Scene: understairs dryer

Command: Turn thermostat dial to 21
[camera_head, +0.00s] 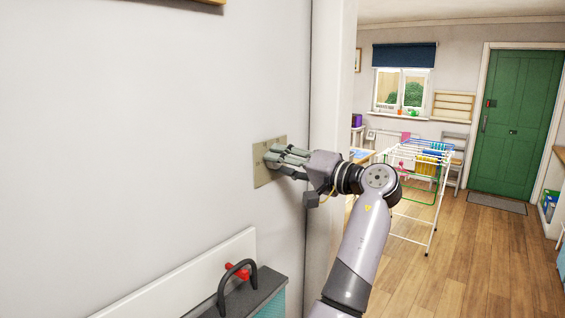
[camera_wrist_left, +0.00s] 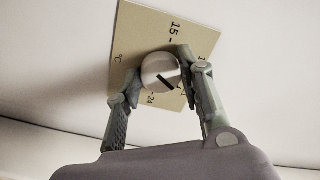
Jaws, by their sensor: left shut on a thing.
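A beige thermostat plate (camera_head: 262,177) is on the white wall in the head view. In the left wrist view the plate (camera_wrist_left: 140,30) carries "°C", "15" near the top and "24" near the bottom. Other markings are partly hidden by a finger. The round, pale dial (camera_wrist_left: 155,66) sits on the plate, with a black pointer line slanting to the picture's lower right. My left gripper (camera_head: 271,157) is at the plate, and in the wrist view its two fingers (camera_wrist_left: 160,65) are shut on the dial from either side. My right gripper is not in view.
A door frame post (camera_head: 325,90) stands just right of the plate. Below is a dark-topped box with a black handle (camera_head: 222,290) and a red part (camera_head: 238,272). A drying rack (camera_head: 425,165) and green door (camera_head: 515,120) are farther off, with open wooden floor.

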